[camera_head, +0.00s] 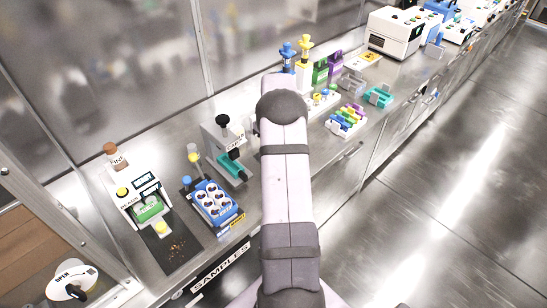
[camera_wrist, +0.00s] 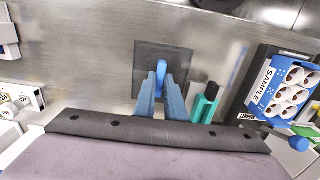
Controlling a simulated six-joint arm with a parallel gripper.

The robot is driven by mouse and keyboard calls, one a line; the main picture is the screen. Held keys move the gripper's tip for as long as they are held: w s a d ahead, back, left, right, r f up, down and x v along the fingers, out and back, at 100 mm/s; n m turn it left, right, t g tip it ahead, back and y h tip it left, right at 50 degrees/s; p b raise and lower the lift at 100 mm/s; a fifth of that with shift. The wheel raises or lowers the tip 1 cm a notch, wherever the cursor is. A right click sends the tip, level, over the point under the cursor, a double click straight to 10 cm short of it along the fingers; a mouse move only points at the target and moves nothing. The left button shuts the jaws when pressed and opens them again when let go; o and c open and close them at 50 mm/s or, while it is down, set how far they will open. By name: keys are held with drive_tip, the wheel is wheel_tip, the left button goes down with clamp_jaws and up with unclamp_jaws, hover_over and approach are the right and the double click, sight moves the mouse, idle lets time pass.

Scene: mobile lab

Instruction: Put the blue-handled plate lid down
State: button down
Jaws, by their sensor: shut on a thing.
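The plate lid (camera_wrist: 146,55) is a thin, dark, see-through square with an upright blue handle (camera_wrist: 161,67). It shows in the wrist view, above or on the steel bench; I cannot tell whether it touches the bench. My gripper (camera_wrist: 162,82) has two blue fingers shut on the handle. The fingers hide the near part of the lid. In the head view my own arm hides the gripper and the lid.
A blue sample rack (camera_head: 235,216) with white round wells stands on a dark mat; it also shows in the wrist view (camera_wrist: 268,102). A teal holder (camera_wrist: 205,104) is just right of my fingers. White devices (camera_wrist: 16,105) stand at left. Bench (camera_wrist: 85,65) left of the lid is bare.

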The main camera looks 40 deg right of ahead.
drive_tip(key=shift+f+p, duration=0.65)
drive_tip(key=shift+f, duration=1.65)
drive_tip(key=shift+f, duration=0.1)
drive_tip(key=shift+f, duration=0.15)
drive_tip(key=c, duration=1.8)
unclamp_jaws()
wheel_tip(320, 180, up, 12)
drive_tip(key=b, duration=0.3)
drive_tip(key=shift+b, duration=0.35)
drive_tip(key=shift+r, duration=0.25)
